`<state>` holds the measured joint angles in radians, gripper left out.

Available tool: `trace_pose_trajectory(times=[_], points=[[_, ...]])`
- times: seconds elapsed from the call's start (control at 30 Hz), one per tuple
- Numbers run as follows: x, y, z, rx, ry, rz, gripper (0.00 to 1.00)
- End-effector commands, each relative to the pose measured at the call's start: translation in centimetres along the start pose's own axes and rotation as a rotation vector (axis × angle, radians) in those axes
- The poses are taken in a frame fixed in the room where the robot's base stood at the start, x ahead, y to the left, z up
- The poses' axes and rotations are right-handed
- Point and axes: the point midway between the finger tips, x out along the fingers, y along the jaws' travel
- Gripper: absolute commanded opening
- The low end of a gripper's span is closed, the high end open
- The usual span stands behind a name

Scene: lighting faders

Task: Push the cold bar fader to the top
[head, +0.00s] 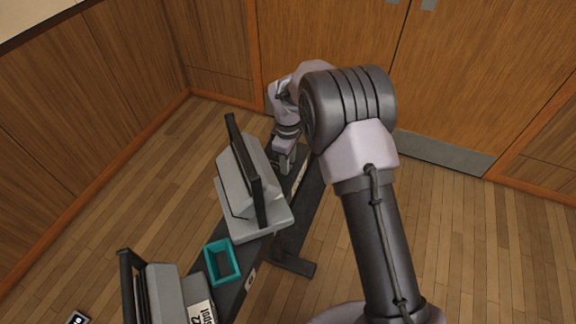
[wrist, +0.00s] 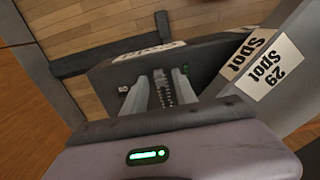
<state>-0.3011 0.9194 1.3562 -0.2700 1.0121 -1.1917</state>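My gripper (head: 284,160) reaches down at the far end of a dark bench, behind a grey angled unit. In the wrist view its two pale fingers (wrist: 160,80) stand apart, over a dark panel (wrist: 105,72). A narrow ridged grey strip (wrist: 164,92) shows between the fingers; I cannot tell whether it is a fader track or whether they touch it. A white label (wrist: 150,50) lies just beyond the fingertips, its text unreadable. I cannot pick out the cold bar fader or its knob; the gripper may hide it.
The grey unit (head: 236,182) with a black upright bar stands close left of my gripper. A teal bin (head: 221,263) and a second grey unit (head: 167,292) are nearer. Wooden cabinets (head: 330,38) stand behind.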

Motion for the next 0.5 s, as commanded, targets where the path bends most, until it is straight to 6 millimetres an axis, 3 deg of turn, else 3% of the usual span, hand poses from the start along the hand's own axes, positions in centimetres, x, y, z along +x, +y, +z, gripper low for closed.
trace_pose_trajectory(times=[0.27, 0.43, 0.5], points=[[0.19, 0.01, 0.00, 0.000, 0.000, 0.001, 0.34], [0.19, 0.01, 0.00, 0.000, 0.000, 0.001, 0.02], [0.19, 0.01, 0.01, 0.000, 0.000, 0.001, 0.00]])
